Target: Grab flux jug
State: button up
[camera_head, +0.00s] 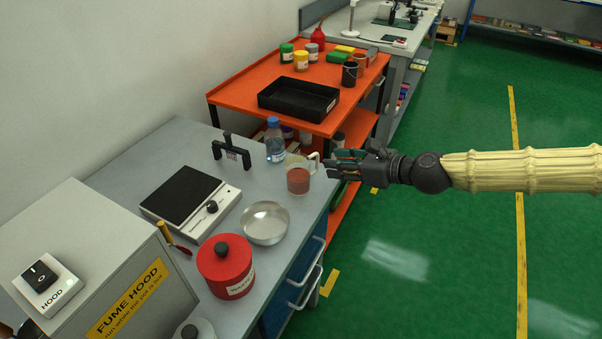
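A clear jug (298,181) with reddish-brown contents stands upright near the right edge of the grey bench; I take it for the flux jug, though I can read no label on it. Its pale handle is at its upper right, facing my gripper. My gripper (329,165) comes in from the right, level with the handle and just right of it. Its fingers look apart, with nothing seen between them. A small gap seems to show between fingertips and handle; I cannot tell the depth.
A blue-capped bottle (275,141) stands behind the jug and a metal bowl (265,223) in front. A hotplate (189,202), a black stand (231,152) and a red lidded tin (225,267) share the bench. An orange cart (237,92) stands behind. Green floor is clear at right.

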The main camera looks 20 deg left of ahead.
jog(key=shift+w+f+p+x, duration=0.15)
jog(key=shift+p+x, duration=0.15)
jog(key=shift+x, duration=1.1)
jog(key=shift+w+f+p+x, duration=0.1)
jog(key=shift+p+x, duration=0.15)
jog(key=shift+x, duration=1.15)
jog(key=shift+d, duration=0.15)
grip_shut()
